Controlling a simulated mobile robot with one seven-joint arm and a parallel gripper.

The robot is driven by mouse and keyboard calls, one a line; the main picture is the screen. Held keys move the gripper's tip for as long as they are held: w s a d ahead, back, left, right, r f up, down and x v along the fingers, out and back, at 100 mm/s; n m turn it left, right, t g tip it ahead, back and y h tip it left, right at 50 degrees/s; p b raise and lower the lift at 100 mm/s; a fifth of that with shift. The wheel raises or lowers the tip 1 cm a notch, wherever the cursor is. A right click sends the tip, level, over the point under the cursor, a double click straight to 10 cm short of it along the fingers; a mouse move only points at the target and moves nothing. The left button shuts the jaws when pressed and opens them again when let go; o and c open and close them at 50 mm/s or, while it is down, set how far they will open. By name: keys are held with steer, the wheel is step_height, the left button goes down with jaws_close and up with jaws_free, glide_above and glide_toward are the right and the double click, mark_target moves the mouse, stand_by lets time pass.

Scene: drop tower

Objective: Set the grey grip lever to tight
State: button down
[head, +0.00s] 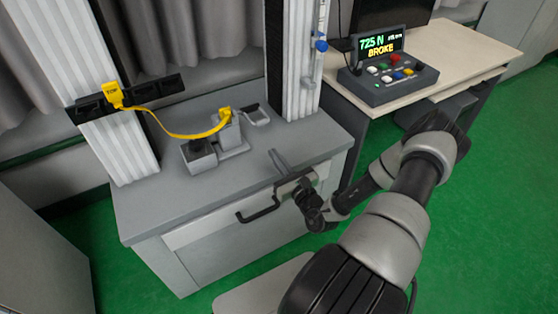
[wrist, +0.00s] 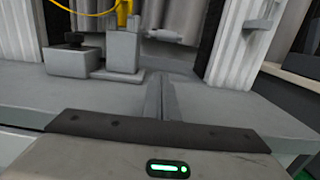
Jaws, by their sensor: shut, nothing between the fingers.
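A grey grip block (head: 230,133) stands on the machine's grey bed and also shows in the wrist view (wrist: 122,50). A light grey looped part, which looks like the grip lever (head: 257,116), sticks out to its right; in the wrist view a grey bar (wrist: 165,36) shows there. I cannot read its setting. My gripper (head: 276,156) is shut and empty over the bed's front edge, apart from the lever. Its fingers point toward the bed in the wrist view (wrist: 160,80).
Two white ribbed columns rise from the bed (head: 180,220). A low dark-topped block (head: 199,153) sits left of the grip block. A black drawer handle (head: 258,212) juts from the front. At right, a console (head: 385,75) on a table reads "725 N" and "BROKE".

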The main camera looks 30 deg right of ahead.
steer(key=w+b, duration=0.1)
steer(key=w, duration=0.5)
steer(key=shift+a, duration=0.1)
step_height(320, 180, up, 3)
steer(key=shift+f, duration=0.1)
steer(key=shift+w+r, duration=0.2)
steer(key=shift+r, duration=0.5)
steer(key=shift+r, duration=0.2)
